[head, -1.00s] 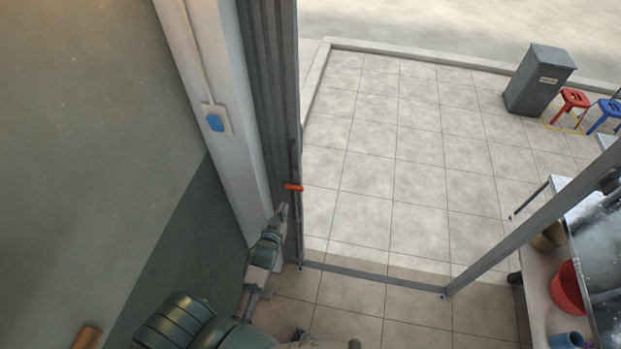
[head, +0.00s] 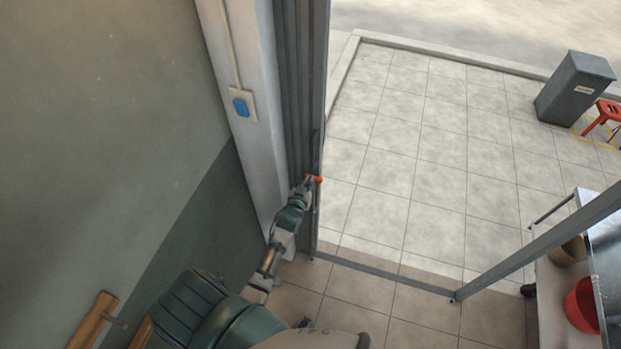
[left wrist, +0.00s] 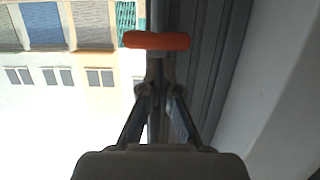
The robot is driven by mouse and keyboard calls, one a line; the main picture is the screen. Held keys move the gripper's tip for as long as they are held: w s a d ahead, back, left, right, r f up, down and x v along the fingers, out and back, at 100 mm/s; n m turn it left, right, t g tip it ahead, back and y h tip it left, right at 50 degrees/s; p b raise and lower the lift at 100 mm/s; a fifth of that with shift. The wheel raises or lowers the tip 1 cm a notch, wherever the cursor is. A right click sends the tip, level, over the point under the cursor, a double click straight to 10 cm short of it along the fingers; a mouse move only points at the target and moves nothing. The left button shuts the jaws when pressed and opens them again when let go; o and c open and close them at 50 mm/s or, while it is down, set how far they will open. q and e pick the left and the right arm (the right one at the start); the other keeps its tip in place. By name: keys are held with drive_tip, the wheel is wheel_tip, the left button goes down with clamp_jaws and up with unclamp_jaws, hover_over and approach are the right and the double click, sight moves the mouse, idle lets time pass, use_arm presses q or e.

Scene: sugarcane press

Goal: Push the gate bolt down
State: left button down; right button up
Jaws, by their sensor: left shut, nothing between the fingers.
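The gate bolt's orange-red handle (head: 315,179) sticks out from the edge of the grey folded metal gate (head: 304,90). My left gripper (head: 305,186) is at the handle, overlapping its left part in the head view. In the left wrist view, the handle (left wrist: 157,40) lies crosswise just beyond the fingertips of my left gripper (left wrist: 155,78). The fingers are shut with nothing between them. I cannot tell whether the fingertips touch the bolt. My right gripper is in neither view.
A pale pillar with a blue switch (head: 241,107) stands left of the gate. A floor rail (head: 385,277) crosses the opening. A metal table (head: 556,300) with a red bowl (head: 582,303) is at the right. The tiled floor beyond is clear up to a grey bin (head: 575,88).

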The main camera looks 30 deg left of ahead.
use_arm(q)
drive_tip(key=shift+x, duration=0.75)
drive_tip(key=shift+w+d, duration=0.15)
drive_tip(key=shift+d, duration=0.1)
